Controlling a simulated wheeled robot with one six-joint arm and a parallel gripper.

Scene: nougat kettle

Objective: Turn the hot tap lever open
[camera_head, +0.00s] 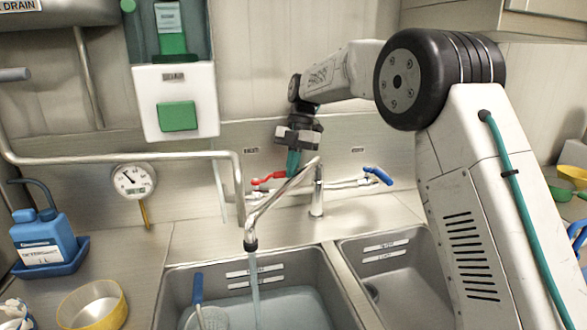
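The red tap lever (268,179), which I take as the hot one, sits at the left end of the tap behind the sinks. It points left and slightly down. The blue tap lever (378,175) is at the right end, tilted. The spout (270,208) reaches over the left basin, and a stream of water (256,295) runs from it. My gripper (293,168) points down just right of the red lever. Its teal fingers overlap in this view, so their opening and any contact with the lever cannot be told.
The left basin (325,285) holds water and a blue-handled strainer (198,290). The right basin (372,262) is partly behind my arm. A pipe with a gauge (134,181), a blue detergent jug (42,236) and a yellow-rimmed bowl (92,305) are at left.

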